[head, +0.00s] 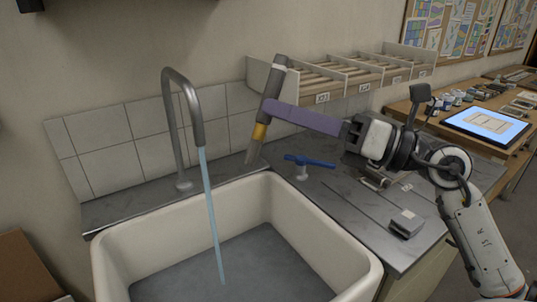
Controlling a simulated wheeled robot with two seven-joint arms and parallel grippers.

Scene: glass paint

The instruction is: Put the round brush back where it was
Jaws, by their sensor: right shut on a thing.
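The round brush (276,76) is upright with a slight tilt, bristles down. It has a thick grey handle with a pale band, a yellow ferrule and brownish bristles. My right gripper (271,107), with long purple fingers, is shut on its handle. The brush is over the back right corner of the sink (325,243), in front of the tiled wall; I cannot tell whether the bristle tip touches the counter. A wall rack (363,76) with labelled, divided compartments is behind and to the right of the brush. My left gripper is not in view.
A tall tap (180,120) runs a stream of water (211,210) into the sink. A blue tap handle (309,161) stands on the steel counter (345,205). A small grey block (406,223) is near the counter's front right. A lit tablet (486,125) lies on the wooden table behind.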

